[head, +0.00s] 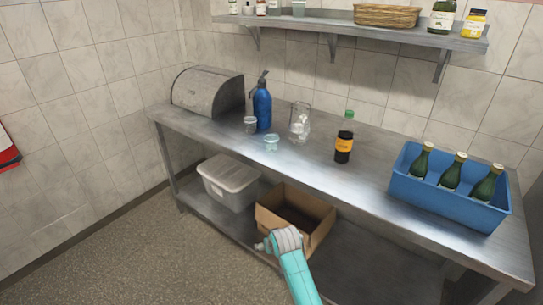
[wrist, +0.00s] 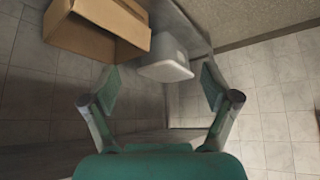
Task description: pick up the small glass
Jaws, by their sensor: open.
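Two small clear cups stand on the steel counter (head: 320,165) in the head view. One small glass (head: 272,143) is greenish and nearer the front edge; another small cup (head: 250,125) stands behind it to the left, by a blue bottle. A taller glass jug (head: 299,122) is to their right. I cannot tell which cup is the small glass meant. My gripper (wrist: 159,85) is open and empty, with its fingers wide apart. In the head view my arm is low, in front of the counter. No glass shows in the wrist view.
The counter holds a bread bin (head: 205,90), a blue siphon bottle (head: 262,105), a dark bottle (head: 344,140) and a blue crate (head: 445,205) of green bottles. Below are a cardboard box (head: 270,222) and a grey tub (head: 228,185). A shelf (head: 350,27) hangs above.

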